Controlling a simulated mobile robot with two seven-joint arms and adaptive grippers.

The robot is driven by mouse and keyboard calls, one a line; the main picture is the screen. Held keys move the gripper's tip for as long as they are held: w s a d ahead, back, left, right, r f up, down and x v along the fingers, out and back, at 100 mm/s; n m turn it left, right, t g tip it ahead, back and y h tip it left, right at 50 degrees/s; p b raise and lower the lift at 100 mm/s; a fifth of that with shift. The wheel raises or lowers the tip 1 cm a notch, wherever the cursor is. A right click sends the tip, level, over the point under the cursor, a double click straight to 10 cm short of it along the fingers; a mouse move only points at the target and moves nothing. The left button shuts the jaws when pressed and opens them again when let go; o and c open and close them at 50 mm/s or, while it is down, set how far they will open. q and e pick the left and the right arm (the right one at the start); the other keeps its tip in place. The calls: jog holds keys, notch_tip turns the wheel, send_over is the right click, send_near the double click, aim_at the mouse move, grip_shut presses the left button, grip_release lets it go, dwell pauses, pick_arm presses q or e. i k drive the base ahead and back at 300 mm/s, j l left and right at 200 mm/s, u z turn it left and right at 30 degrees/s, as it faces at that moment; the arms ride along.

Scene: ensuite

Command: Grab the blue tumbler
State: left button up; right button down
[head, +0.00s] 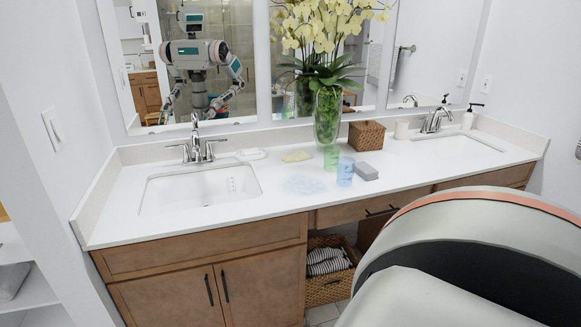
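The blue tumbler (345,172) is a translucent cup standing upright on the white countertop (240,218), right of the left sink. A translucent green tumbler (331,157) stands close behind it, slightly to the left. A grey box-like item (366,171) lies just right of the blue tumbler. Neither of my grippers shows directly. A large white and orange link of mine fills the lower right. The mirror shows a robot with two arms, but its gripper states are too small to tell.
A glass vase (327,116) with yellow orchids stands behind the tumblers, beside a brown woven box (366,135). A yellowish item (296,156) and a pale blue patch (303,184) lie to the left. Sinks (200,188) flank the middle. The front counter edge is clear.

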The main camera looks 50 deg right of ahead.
aim_at(346, 165)
jog(key=z, duration=2.1)
jog(key=i+l, duration=0.2)
jog(key=u, duration=0.05)
